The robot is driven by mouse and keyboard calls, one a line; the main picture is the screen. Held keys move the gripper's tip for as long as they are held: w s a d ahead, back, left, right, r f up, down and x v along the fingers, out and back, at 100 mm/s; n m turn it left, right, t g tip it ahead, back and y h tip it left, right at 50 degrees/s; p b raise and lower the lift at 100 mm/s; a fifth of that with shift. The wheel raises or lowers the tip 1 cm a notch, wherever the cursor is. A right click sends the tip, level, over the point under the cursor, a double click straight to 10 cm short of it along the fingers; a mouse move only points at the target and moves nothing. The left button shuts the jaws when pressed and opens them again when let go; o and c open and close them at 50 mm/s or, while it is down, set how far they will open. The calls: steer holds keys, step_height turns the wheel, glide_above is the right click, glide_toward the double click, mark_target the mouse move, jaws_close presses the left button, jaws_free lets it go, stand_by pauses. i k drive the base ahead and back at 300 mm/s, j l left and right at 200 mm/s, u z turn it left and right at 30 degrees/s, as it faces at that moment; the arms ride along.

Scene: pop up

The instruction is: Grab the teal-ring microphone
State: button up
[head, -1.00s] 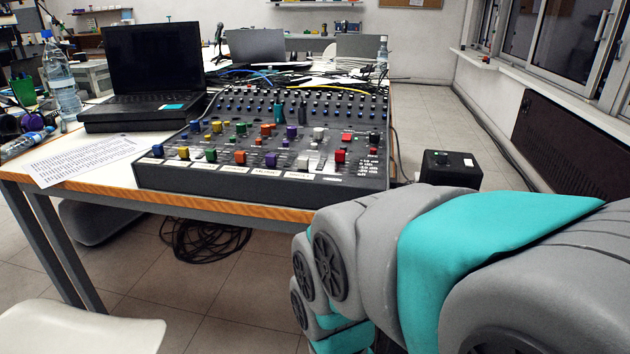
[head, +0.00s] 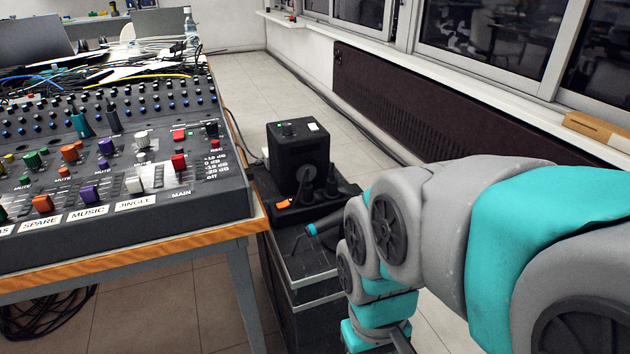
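A dark, rod-shaped thing with a teal band (head: 312,229), which looks like the teal-ring microphone, shows in the head view just left of my arm. It slants above or on the dark unit beside the table, and its right end is partly hidden by my arm. I cannot tell whether it rests there or stands in something. My grey and teal arm reaches in from the right and bends down at the lower middle. My gripper is not clearly visible; the arm's lower end runs out of the bottom of the picture.
A mixing console (head: 150,205) fills the wooden-edged table (head: 140,258) at left. A black box (head: 298,148) with a light switch stands on the dark unit (head: 305,265), near an orange piece (head: 284,203). A radiator (head: 440,110) lines the right wall. Floor between is clear.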

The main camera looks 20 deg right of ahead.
mark_target(333, 224)
steer(key=z, duration=0.25)
steer(key=k+l, duration=0.3)
steer(key=l, duration=0.15)
steer(key=k+l, duration=0.35)
steer(key=l+z, duration=0.05)
steer(key=l, duration=0.05)
